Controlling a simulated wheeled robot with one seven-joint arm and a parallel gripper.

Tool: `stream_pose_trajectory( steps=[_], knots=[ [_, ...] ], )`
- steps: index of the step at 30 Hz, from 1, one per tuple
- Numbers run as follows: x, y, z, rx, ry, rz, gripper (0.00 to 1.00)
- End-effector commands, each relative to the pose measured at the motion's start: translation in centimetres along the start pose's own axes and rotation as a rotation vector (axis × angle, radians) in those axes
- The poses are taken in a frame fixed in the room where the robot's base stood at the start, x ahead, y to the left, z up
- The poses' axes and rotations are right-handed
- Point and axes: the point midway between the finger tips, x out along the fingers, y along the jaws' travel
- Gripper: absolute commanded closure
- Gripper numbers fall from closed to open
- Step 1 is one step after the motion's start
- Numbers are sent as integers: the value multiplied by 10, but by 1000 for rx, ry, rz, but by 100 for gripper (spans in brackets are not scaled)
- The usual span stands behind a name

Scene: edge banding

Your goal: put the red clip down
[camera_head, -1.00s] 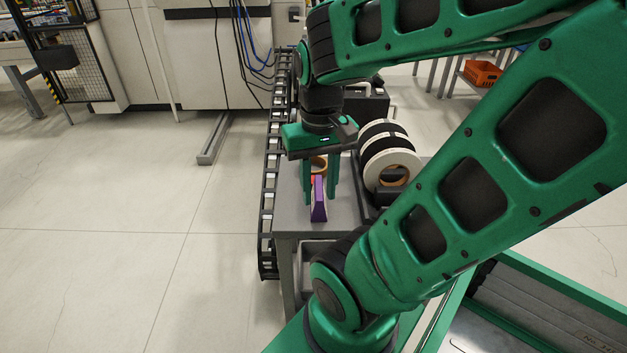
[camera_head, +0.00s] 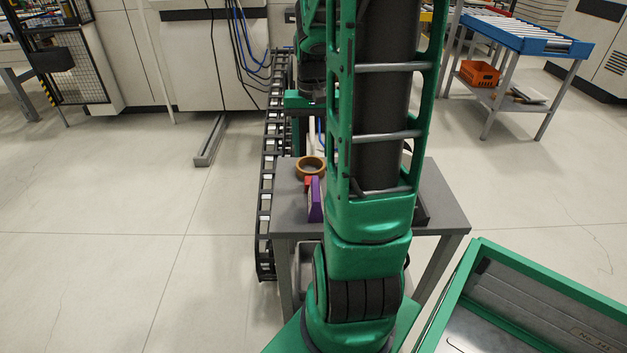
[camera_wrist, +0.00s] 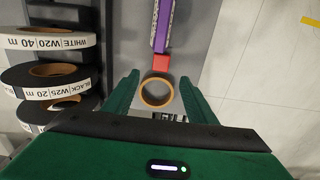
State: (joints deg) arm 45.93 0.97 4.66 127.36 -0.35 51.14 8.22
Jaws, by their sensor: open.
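The red clip (camera_wrist: 161,62) lies on the grey table at the end of a purple piece (camera_wrist: 161,28), appearing to touch it. In the head view, the clip (camera_head: 308,183) shows as a small red patch beside the purple piece (camera_head: 316,200). My gripper (camera_wrist: 159,84) is open and empty, clear of the clip. In the wrist view, its two green fingers stand either side of a brown tape ring (camera_wrist: 142,94), with the clip just beyond the fingertips. In the head view, my arm hides most of the gripper.
The tape ring (camera_head: 311,162) sits on the grey table (camera_head: 440,214) just behind the clip. Labelled rolls of edge band (camera_wrist: 50,82) stand at the left in the wrist view. A black cable track (camera_head: 267,205) runs along the table's left side.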

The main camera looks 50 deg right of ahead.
Motion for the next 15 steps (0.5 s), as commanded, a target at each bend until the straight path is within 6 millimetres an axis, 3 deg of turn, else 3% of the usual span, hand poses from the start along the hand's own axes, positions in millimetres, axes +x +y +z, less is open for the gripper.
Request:
stream_pose_trajectory(
  steps=[9, 15],
  knots=[
    [41, 1, -4, 6, -4, -4, 48],
    [57, 0, -4, 6, -1, -3, 48]
  ],
)
